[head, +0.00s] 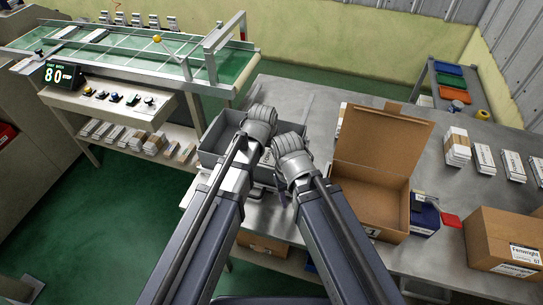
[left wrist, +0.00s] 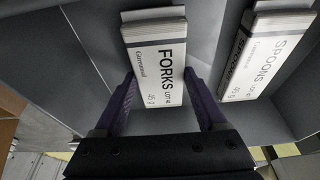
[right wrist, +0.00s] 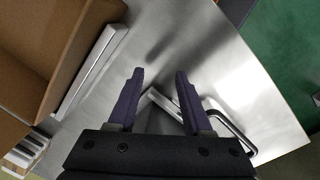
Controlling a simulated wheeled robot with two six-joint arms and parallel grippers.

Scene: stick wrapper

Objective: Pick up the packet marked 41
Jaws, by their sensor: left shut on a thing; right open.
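A white packet printed "FORKS" (left wrist: 160,70) stands in a grey bin (left wrist: 80,75) in the left wrist view; its small lot line looks like 41 or 42, too small to be sure. My left gripper (left wrist: 161,80) is shut on this packet, one finger on each side. A similar "SPOONS" packet (left wrist: 265,55) stands apart to its right in the same bin; its lot number is unreadable. In the head view the bin (head: 209,158) is partly hidden by my arms. My right gripper (right wrist: 160,76) is open and empty above the metal table (right wrist: 185,45).
An open cardboard box (head: 380,155) stands just right of my right arm. A closed carton (head: 500,240) and several white packets (head: 485,158) are further right. A conveyor (head: 130,50) is at back left. A bent metal handle (right wrist: 235,125) lies near my right gripper.

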